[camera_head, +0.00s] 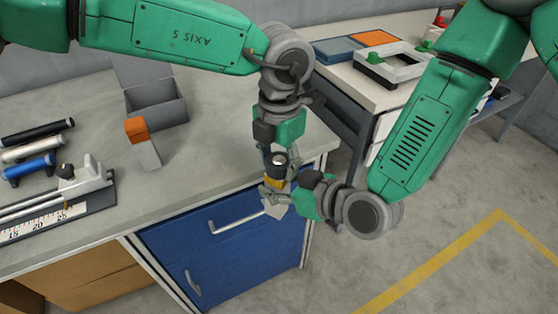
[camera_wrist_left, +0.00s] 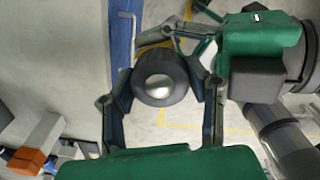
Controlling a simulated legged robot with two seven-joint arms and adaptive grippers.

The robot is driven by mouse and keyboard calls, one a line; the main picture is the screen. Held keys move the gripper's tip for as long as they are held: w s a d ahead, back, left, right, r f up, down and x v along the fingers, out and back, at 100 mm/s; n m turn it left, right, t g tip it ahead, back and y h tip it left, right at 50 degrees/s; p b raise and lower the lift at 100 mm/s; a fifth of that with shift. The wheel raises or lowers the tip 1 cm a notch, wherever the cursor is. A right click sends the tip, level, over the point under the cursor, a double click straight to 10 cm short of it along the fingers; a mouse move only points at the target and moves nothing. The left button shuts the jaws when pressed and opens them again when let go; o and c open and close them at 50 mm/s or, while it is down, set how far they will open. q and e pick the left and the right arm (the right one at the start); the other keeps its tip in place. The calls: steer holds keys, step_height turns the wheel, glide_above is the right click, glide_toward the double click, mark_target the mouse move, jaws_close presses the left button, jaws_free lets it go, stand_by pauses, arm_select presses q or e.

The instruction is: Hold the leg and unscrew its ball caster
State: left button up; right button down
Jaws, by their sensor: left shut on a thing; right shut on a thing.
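The ball caster (camera_head: 279,160), a black round housing with a silver ball facing up, is in front of the blue cabinet in the head view. In the left wrist view the caster (camera_wrist_left: 158,88) sits between the two fingers of my left gripper (camera_wrist_left: 160,84), which touch its sides. My left gripper (camera_head: 278,152) reaches down from above. Below the caster is the leg (camera_head: 275,183), showing a yellow part and a pale grey part. My right gripper (camera_head: 284,194) comes from the right and is shut on the leg; its fingertips are partly hidden.
The grey bench (camera_head: 205,190) holds an open grey box (camera_head: 155,105), an orange-and-grey block (camera_head: 143,145), several rods and a ruler fixture (camera_head: 60,205). A blue cabinet (camera_head: 225,250) with handles is close behind the grippers. A second table (camera_head: 385,85) stands at the back right. Floor at the right is clear.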

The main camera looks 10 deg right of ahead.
arm_select(q)
steer(key=n, duration=0.5)
steer(key=shift+w+a+r, duration=0.1)
steer(key=shift+w, duration=0.25)
steer(key=o, duration=1.2)
steer(key=shift+o, duration=0.4)
steer(key=shift+s, duration=0.1)
steer(key=shift+s, duration=0.1)
